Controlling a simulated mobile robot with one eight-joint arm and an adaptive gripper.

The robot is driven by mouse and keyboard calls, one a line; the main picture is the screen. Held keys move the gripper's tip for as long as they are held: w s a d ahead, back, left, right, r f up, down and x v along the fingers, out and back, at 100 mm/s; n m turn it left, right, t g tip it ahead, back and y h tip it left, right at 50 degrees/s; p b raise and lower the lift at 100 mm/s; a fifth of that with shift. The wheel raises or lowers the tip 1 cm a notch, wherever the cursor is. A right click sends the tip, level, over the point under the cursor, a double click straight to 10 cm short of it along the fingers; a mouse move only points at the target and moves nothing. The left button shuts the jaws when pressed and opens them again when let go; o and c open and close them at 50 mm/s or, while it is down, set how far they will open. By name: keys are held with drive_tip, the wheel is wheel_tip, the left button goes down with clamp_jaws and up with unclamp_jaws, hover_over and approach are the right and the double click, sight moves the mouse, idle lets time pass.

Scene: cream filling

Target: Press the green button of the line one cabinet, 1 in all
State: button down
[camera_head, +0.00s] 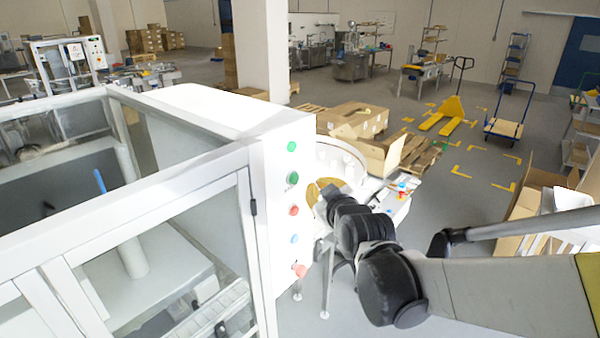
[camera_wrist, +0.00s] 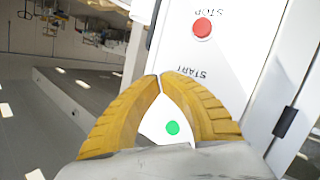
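The line one cabinet (camera_head: 180,110) is a white frame with glass panes, filling the left of the head view. Its narrow panel carries two green round parts, the upper one (camera_head: 292,147) and the lower green button (camera_head: 293,178). In the wrist view a green button (camera_wrist: 172,128) shows through the gap between my fingers, below an upside-down START label (camera_wrist: 195,74). My gripper (camera_wrist: 160,76) has yellow fingers whose tips meet, with nothing seen held. In the head view my gripper (camera_head: 318,189) is just right of the panel, partly hidden by my arm; contact cannot be told.
Red buttons (camera_head: 294,211) (camera_head: 300,270) and a blue one (camera_head: 295,239) sit lower on the same panel. The red STOP button (camera_wrist: 202,28) shows in the wrist view. Cardboard boxes (camera_head: 355,118) on pallets stand behind my arm. Open floor lies beyond, around a yellow pallet jack (camera_head: 452,108).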

drive_tip(key=shift+s+d, duration=0.75)
drive_tip(key=shift+d, duration=0.15)
drive_tip(key=s+d+f+m+g+h+b, duration=0.1)
drive_tip(key=s+d+f+m+g+b, duration=0.1)
drive_tip(key=s+d+f+b, duration=0.3)
drive_tip(key=s+d+f+m+g+h+b, duration=0.2)
drive_tip(key=s+d+f+b, duration=0.3)
drive_tip(key=s+f+b, duration=0.7)
drive_tip(key=s+d+f+m+g+h+b, duration=0.1)
drive_tip(key=s+d+f+m+g+b, duration=0.2)
drive_tip(key=f+b, duration=1.6)
drive_tip(key=s+d+f+m, duration=0.1)
drive_tip(key=s+d+f, duration=0.2)
drive_tip(key=s+f, duration=0.3)
drive_tip(key=shift+s+f+m, duration=0.3)
drive_tip(key=shift+s+f, duration=0.05)
drive_tip(key=shift+f, duration=0.6)
